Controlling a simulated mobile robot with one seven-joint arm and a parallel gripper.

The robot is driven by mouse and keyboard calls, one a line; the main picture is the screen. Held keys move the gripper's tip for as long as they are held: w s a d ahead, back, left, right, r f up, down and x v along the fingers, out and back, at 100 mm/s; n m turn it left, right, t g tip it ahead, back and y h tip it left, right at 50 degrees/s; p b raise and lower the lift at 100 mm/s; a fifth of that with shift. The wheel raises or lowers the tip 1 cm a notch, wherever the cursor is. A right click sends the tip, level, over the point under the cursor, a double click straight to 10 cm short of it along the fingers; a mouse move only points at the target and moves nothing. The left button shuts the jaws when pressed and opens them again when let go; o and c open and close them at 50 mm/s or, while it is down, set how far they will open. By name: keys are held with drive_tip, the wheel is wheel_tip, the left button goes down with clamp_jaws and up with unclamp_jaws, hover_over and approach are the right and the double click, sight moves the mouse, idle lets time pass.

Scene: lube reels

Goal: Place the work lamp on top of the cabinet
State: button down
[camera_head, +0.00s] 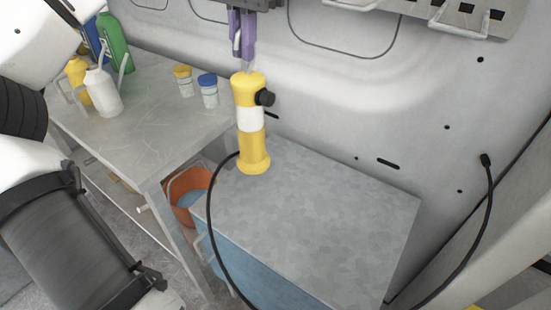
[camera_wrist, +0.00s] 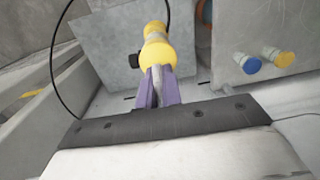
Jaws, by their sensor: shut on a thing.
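The work lamp (camera_head: 252,122) is yellow with a white middle band, a black knob on its side and a black cable. It is upright at the back left of the cabinet's grey top (camera_head: 315,215) in the head view; I cannot tell whether its base touches the top. My gripper (camera_head: 244,58) has purple fingers and is shut on the grey hook at the lamp's upper end. In the wrist view the lamp (camera_wrist: 158,45) extends away from my gripper (camera_wrist: 158,78), with the cabinet top (camera_wrist: 110,55) behind it. The lamp hides part of the cabinet's edge.
A grey workbench (camera_head: 150,125) stands left of the cabinet, holding a white can (camera_head: 103,92), a green bottle (camera_head: 116,42), a yellow-lidded jar (camera_head: 184,80) and a blue-lidded jar (camera_head: 208,90). An orange bucket (camera_head: 185,190) is below. The cabinet top's middle and right are clear; a wall rises behind.

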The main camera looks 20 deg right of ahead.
sight(250, 77)
wheel_tip(250, 77, down, 18)
drive_tip(key=shift+f, duration=0.35)
drive_tip(key=c, duration=1.6)
unclamp_jaws()
drive_tip(key=shift+o, duration=0.2)
drive_tip(key=r, duration=0.8)
drive_tip(key=r+b, duration=0.1)
drive_tip(key=r, duration=0.3)
drive_tip(key=shift+s+d+r, duration=0.1)
drive_tip(key=shift+s+d, duration=0.15)
drive_tip(key=shift+w+d, duration=0.1)
